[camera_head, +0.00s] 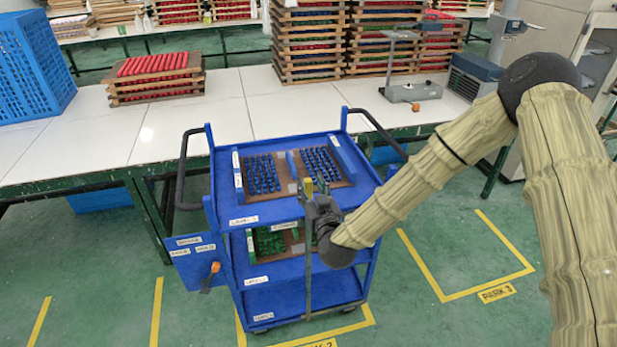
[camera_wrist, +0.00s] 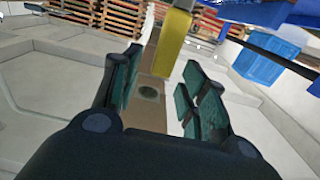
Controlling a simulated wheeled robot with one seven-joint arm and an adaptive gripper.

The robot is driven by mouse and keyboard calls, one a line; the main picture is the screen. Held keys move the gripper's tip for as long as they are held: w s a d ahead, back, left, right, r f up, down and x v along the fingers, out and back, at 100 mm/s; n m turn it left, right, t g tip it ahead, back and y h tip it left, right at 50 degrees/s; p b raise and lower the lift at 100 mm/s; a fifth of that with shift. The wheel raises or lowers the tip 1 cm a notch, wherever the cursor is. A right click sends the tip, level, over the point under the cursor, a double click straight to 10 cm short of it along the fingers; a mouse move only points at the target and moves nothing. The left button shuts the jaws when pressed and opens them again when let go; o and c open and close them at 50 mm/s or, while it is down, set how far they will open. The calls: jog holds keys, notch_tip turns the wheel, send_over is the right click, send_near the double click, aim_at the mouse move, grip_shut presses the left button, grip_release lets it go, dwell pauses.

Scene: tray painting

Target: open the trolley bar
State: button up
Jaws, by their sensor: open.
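The blue trolley (camera_head: 262,212) stands on the floor in front of the worktable. Its bar (camera_head: 308,283) is a thin grey-brown upright strip across the trolley's front, with a yellow piece (camera_head: 308,190) near its top. My gripper (camera_head: 322,203) is at the upper part of the bar, in front of the top shelf. In the wrist view, my gripper (camera_wrist: 160,78) is open, with its dark green finger pads on either side of the brown bar (camera_wrist: 156,58). The yellow piece (camera_wrist: 173,42) shows just beyond the fingers. I cannot tell whether a pad touches the bar.
Trays with blue pieces (camera_head: 262,175) and green pieces (camera_head: 270,240) lie on the trolley's shelves. A blue side panel (camera_head: 190,262) hangs at its left. The worktable (camera_head: 215,115) runs close behind. Free floor lies at the right, around the marked parking bay (camera_head: 465,292).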

aim_at(310, 183)
jog(key=shift+p+x, duration=0.35)
jog(key=shift+x, duration=1.25)
jog(key=shift+c, duration=0.4)
grip_shut()
